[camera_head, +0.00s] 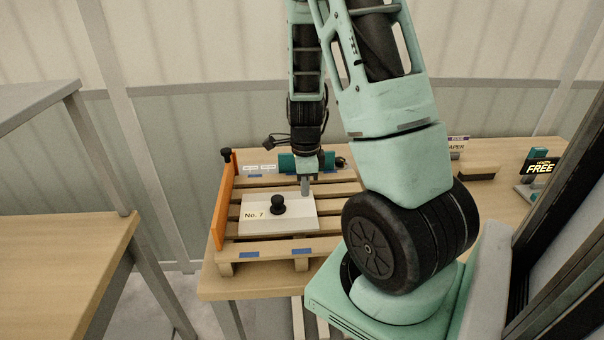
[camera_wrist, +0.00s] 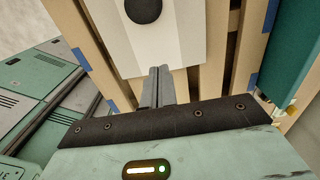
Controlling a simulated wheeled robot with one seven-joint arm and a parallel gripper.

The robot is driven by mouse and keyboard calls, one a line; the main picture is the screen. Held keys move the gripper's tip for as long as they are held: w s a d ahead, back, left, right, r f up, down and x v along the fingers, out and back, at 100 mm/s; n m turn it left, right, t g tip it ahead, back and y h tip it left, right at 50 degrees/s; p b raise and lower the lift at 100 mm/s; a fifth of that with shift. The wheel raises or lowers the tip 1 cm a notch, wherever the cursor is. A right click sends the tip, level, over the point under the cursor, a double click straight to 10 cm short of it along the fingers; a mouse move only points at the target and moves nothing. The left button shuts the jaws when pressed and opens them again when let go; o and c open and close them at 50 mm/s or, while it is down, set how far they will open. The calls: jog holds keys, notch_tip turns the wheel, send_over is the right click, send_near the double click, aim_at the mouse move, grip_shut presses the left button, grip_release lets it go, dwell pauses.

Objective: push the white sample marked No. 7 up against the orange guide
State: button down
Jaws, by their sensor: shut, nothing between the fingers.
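The white sample (camera_head: 290,222) lies flat on a wooden slatted pallet (camera_head: 262,246). It has a black knob on top and the label "No. 7" at its left. The orange guide (camera_head: 221,217) stands upright along the pallet's left side, with a narrow gap between it and the sample. My gripper (camera_head: 305,191) is shut and empty, pointing down at the sample's far right edge. In the wrist view the closed fingertips (camera_wrist: 159,72) are at the edge of the sample (camera_wrist: 180,45). I cannot tell whether they touch it. The guide is out of the wrist view.
A teal block (camera_head: 292,162) stands behind the pallet. Blue tape marks (camera_head: 249,254) are on the slats. Signs and a small stand (camera_head: 533,188) are at the table's right. A separate wooden table (camera_head: 60,245) is at left, across a floor gap.

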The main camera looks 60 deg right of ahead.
aim_at(275, 197)
notch_tip(275, 197, down, 3)
jog(key=shift+f, duration=0.1)
jog(key=shift+w+a+p, duration=0.7)
jog(key=shift+w+a, duration=0.05)
jog(key=shift+w, duration=0.1)
jog(key=shift+w+a+p, duration=0.3)
jog(key=shift+w+a, duration=0.25)
jog(key=shift+w, duration=0.15)
jog(key=shift+w+a+p, duration=0.55)
jog(key=shift+w+a, duration=0.65)
jog(key=shift+w, duration=0.25)
